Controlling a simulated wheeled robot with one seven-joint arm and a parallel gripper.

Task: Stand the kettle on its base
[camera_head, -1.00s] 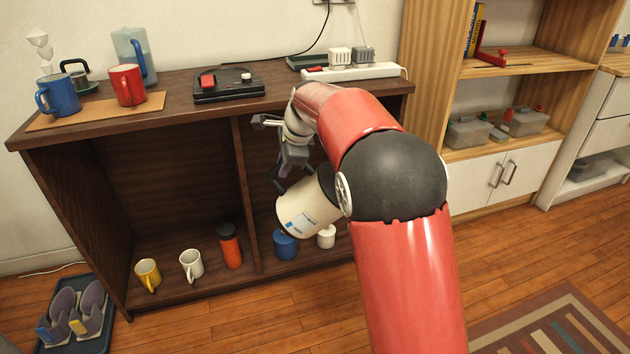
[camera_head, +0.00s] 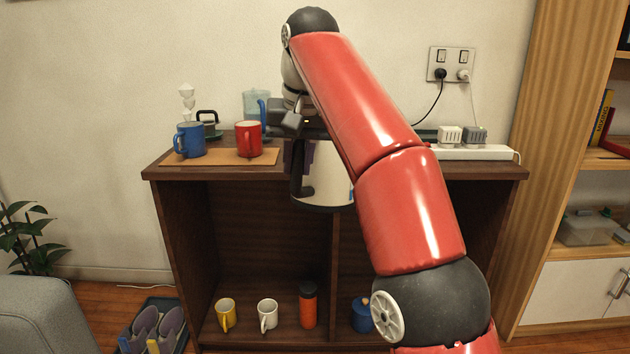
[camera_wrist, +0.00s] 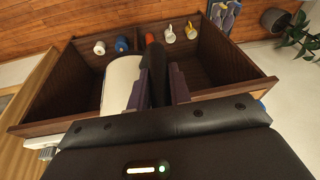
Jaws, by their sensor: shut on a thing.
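The cream kettle (camera_head: 328,182) with a dark bottom rim hangs nearly upright in front of the cabinet's top edge in the head view. My gripper (camera_head: 303,162) is shut on its black handle. In the wrist view the purple finger pads of my gripper (camera_wrist: 159,88) sit on both sides of the black handle (camera_wrist: 157,62), with the kettle's pale body (camera_wrist: 120,82) to the left. The kettle base cannot be made out now; my arm and gripper cover the middle of the cabinet top.
A blue mug (camera_head: 190,140) and a red mug (camera_head: 249,139) stand on a tan mat at the cabinet top's left. A clear pitcher (camera_head: 256,104) is behind them. A power strip (camera_head: 475,153) lies at the right. Mugs and an orange bottle (camera_head: 308,306) stand on the lower shelf.

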